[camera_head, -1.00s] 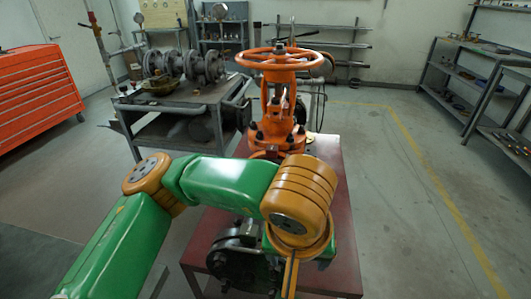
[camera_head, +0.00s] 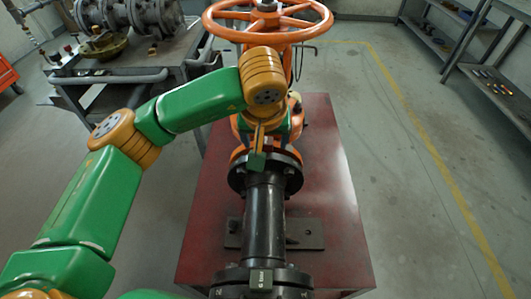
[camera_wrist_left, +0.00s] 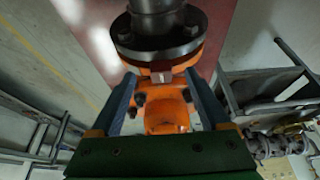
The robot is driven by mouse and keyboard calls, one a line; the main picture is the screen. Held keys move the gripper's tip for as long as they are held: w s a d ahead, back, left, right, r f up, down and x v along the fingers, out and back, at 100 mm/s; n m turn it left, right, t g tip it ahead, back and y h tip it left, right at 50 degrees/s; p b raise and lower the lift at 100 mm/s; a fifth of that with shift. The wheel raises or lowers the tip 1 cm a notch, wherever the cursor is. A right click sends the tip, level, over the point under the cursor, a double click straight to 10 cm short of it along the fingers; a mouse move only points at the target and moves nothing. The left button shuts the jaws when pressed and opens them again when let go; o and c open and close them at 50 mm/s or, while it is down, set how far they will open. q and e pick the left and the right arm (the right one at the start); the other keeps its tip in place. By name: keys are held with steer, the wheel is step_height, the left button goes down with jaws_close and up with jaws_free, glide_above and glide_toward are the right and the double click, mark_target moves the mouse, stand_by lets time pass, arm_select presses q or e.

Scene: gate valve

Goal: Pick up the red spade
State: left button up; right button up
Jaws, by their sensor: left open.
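I cannot make out a red spade in any view. My left gripper (camera_head: 257,160) is over the black pipe's far flange, in front of the orange gate valve. In the left wrist view my left gripper (camera_wrist_left: 160,76) is open, its two blue-grey fingers spread with nothing clearly held between them. The orange valve body (camera_wrist_left: 165,110) shows beyond and between the fingers, with the black flange (camera_wrist_left: 155,35) above. I cannot tell whether the fingers touch the valve. My right gripper is in neither view.
The orange handwheel (camera_head: 268,22) tops the valve behind my wrist. The black pipe (camera_head: 264,215) runs along the dark red stand (camera_head: 325,190). A grey workbench (camera_head: 140,65) with metal parts stands at left, shelving (camera_head: 485,70) at right. The floor right of the stand is clear.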

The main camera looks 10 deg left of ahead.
mark_target(266, 143)
arm_select(q)
steer(key=shift+w+a+r+p, duration=0.1)
steer(key=shift+w+a+p, duration=0.1)
steer(key=shift+w, duration=0.35)
steer(key=shift+w+a+p, duration=0.1)
steer(key=shift+w+p, duration=0.05)
steer(key=shift+w, duration=0.4)
steer(key=x, duration=0.5)
steer(key=shift+s, duration=0.15)
jaws_close()
